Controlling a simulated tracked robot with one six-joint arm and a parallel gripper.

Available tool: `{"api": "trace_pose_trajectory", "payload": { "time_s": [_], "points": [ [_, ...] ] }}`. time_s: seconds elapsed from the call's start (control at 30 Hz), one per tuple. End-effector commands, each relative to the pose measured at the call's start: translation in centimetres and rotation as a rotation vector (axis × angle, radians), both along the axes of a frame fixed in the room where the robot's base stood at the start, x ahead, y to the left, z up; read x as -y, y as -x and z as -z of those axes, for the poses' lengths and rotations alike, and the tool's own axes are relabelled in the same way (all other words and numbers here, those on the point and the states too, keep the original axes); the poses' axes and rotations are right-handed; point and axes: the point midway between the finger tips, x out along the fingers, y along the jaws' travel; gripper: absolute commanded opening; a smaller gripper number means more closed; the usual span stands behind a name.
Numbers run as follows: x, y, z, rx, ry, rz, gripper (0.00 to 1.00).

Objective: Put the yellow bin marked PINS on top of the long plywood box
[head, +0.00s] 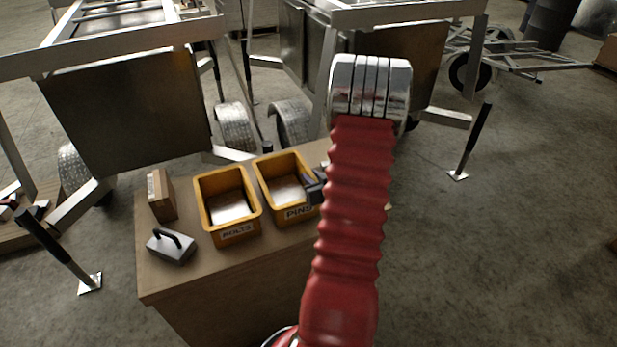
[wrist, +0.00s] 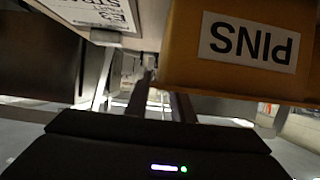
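The yellow bin marked PINS (head: 298,213) stands on a brown bench (head: 165,279), just right of the yellow bin marked BOLTS (head: 238,234). My gripper (head: 315,187) is at the right wall of the PINS bin, partly behind my red arm. In the wrist view the PINS bin (wrist: 235,55) fills the upper right with its label upside down. My gripper's dark fingers (wrist: 162,103) come up beside the bin's lower left edge. Whether they hold the wall cannot be made out. I cannot clearly identify the long plywood box; my arm hides part of the bench.
A small cardboard box (head: 163,196) and a grey block with a black handle (head: 171,246) are at the bench's left end. Aluminium trailers (head: 110,45) stand behind it. A partly cut-off label (wrist: 98,14) shows at upper left in the wrist view. Concrete floor is open to the right.

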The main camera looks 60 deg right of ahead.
Motion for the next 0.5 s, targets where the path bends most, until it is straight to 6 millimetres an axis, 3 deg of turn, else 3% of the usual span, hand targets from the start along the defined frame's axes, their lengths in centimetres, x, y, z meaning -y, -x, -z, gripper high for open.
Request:
{"api": "trace_pose_trajectory", "payload": {
  "time_s": [0.5],
  "points": [
    [-4.0,6.8,-3.4,0.000,0.001,0.002,0.22]
  ]
}}
